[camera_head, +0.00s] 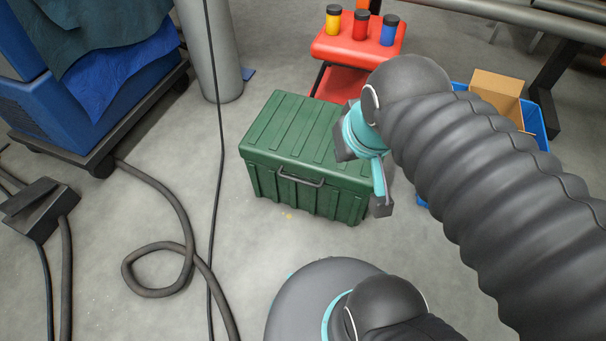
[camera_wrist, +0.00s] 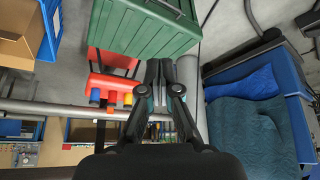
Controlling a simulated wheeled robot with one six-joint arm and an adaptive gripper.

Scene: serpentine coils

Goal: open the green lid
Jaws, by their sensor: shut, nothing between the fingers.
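The green lid (camera_head: 295,128) is the ribbed top of a green box (camera_head: 300,192) on the floor. It lies flat and closed on the box. A grey handle (camera_head: 301,179) is on the box's near side. My gripper (camera_head: 381,205) is at the box's right side in the head view, and my arm hides the box's right rear corner. In the wrist view my gripper (camera_wrist: 159,70) is shut and empty, with its fingertips close to the edge of the green box (camera_wrist: 145,32). I cannot tell whether they touch it.
A red stand (camera_head: 355,45) with several jars is behind the box. A blue crate with a cardboard box (camera_head: 497,93) is at the right rear. A blue machine (camera_head: 60,110) and looped hoses (camera_head: 160,250) lie to the left. The floor before the box is clear.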

